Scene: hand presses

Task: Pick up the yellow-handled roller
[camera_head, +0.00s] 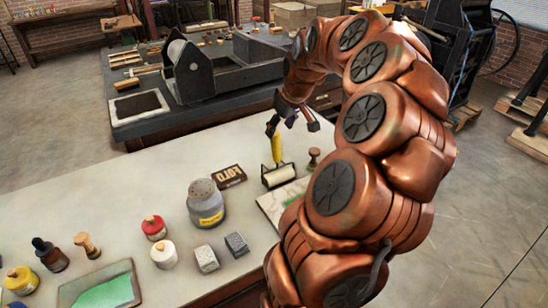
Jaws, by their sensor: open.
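The yellow-handled roller (277,151) stands at the far right part of the pale worktop, its yellow handle pointing up and its pale cylinder in a dark frame at the bottom. My gripper (292,124) is above the roller, at the end of my copper-coloured arm. Its dark fingers are open and point down. The left finger overlaps the top of the handle in the picture; I cannot tell whether they touch. The right finger is clear of the handle.
A small wooden-handled stamp (314,157) stands right of the roller, a dark letter block (228,177) left of it. A grey jar (205,204), red-lidded pot (154,228) and metal blocks (237,244) stand nearer. A press (188,70) occupies the table behind.

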